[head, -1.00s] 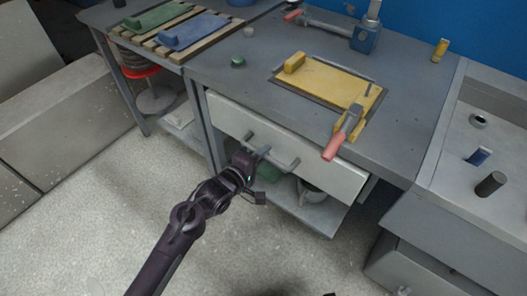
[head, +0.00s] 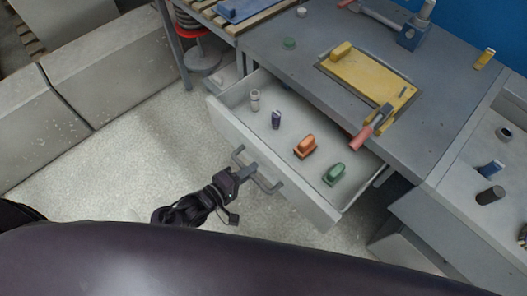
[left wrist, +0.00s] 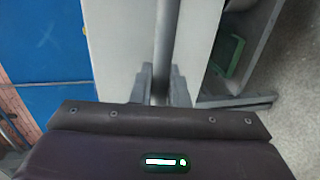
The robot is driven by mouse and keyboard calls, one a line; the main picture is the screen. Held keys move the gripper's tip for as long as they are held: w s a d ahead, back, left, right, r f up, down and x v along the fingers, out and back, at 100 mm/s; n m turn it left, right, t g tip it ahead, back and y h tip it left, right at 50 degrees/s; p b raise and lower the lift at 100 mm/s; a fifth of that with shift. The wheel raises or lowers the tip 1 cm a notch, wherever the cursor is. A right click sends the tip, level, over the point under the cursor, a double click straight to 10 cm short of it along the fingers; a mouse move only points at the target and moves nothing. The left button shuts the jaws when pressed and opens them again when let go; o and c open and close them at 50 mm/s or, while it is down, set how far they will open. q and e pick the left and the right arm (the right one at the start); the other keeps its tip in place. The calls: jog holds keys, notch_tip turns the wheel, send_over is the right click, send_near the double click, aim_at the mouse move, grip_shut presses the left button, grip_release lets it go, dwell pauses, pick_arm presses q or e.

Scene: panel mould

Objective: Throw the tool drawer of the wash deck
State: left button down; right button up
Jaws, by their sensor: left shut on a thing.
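The drawer (head: 298,200) of the grey deck (head: 440,125) is pulled well out, and its inside shows. Its grey bar handle (head: 268,184) is on the white front. My left gripper (head: 246,172) is shut on this handle, towards its left part. In the left wrist view the handle bar (left wrist: 167,45) runs upright between my two fingers (left wrist: 162,88), before the pale drawer front (left wrist: 112,45). In the drawer lie an orange tool (head: 305,147), a green tool (head: 335,174), a dark blue piece (head: 276,119) and a pale cylinder (head: 255,100). My right gripper is not in view.
On the deck are a yellow panel (head: 365,80) in a recess, a red-handled clamp (head: 362,137) overhanging the front edge, and a blue stand (head: 412,36). A side bench (head: 455,200) stands at right. Speckled floor (head: 130,150) is free before the drawer.

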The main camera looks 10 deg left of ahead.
pick_arm(q)
jog(key=shift+f+p+v, duration=0.15)
jog(key=shift+p+v, duration=0.15)
jog(key=shift+v, duration=0.5)
jog(key=shift+f+p+v, duration=0.2)
jog(key=shift+p+v, duration=0.05)
jog(key=shift+v, duration=0.55)
jog(key=shift+s, duration=0.1)
jog(key=c, duration=1.5)
grip_release()
jog(key=v, duration=0.7)
jog(key=shift+s+a+r, duration=0.1)
jog(key=shift+s+a, duration=0.1)
jog(key=shift+s, duration=0.1)
